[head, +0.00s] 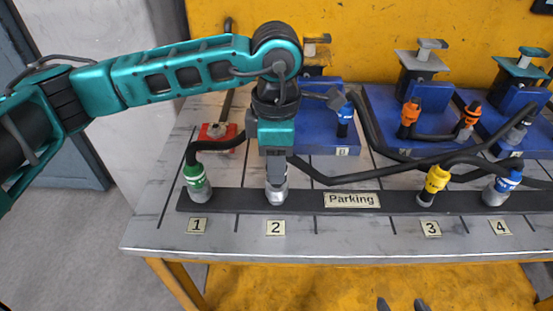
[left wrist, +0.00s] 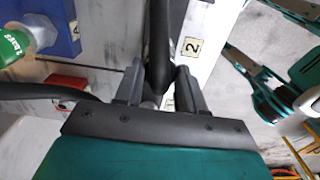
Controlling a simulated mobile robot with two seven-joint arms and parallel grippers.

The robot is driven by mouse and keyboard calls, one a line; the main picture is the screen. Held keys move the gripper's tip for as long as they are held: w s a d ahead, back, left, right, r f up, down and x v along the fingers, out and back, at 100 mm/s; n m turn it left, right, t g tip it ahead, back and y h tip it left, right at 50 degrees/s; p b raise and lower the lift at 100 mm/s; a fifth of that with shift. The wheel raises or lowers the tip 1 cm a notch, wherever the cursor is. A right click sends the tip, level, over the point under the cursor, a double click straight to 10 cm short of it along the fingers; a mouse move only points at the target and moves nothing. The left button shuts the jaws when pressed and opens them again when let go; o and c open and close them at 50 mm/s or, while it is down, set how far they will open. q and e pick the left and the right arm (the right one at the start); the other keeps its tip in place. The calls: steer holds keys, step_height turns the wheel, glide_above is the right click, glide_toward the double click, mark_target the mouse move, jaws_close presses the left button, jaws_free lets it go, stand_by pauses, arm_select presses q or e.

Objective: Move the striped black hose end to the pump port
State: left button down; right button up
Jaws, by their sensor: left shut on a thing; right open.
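My left gripper (head: 275,178) points straight down over parking slot 2 and is shut on a dark hose end (head: 277,195), upright at the parking rail. Its stripes are mostly hidden by the fingers. In the left wrist view a black hose (left wrist: 158,45) runs up between the fingers of the left gripper (left wrist: 157,85). Two dark fingertips of my right gripper (head: 402,304) show apart at the bottom edge of the head view, with nothing between them. A red block with a metal fitting (head: 216,132) stands behind slot 1; I cannot tell whether it is the pump port.
The parking rail (head: 310,201) also holds a green hose end (head: 196,182) at 1, yellow (head: 436,184) at 3 and blue (head: 501,188) at 4. Blue blocks (head: 380,100) with hoses stand behind. Black hoses cross the right half. The front table strip (head: 350,234) is clear.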

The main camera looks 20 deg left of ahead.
arm_select(q)
steer(key=shift+r+p, duration=0.6)
steer(key=shift+r, duration=0.75)
steer(key=c, duration=1.2)
jaws_free()
jaws_close()
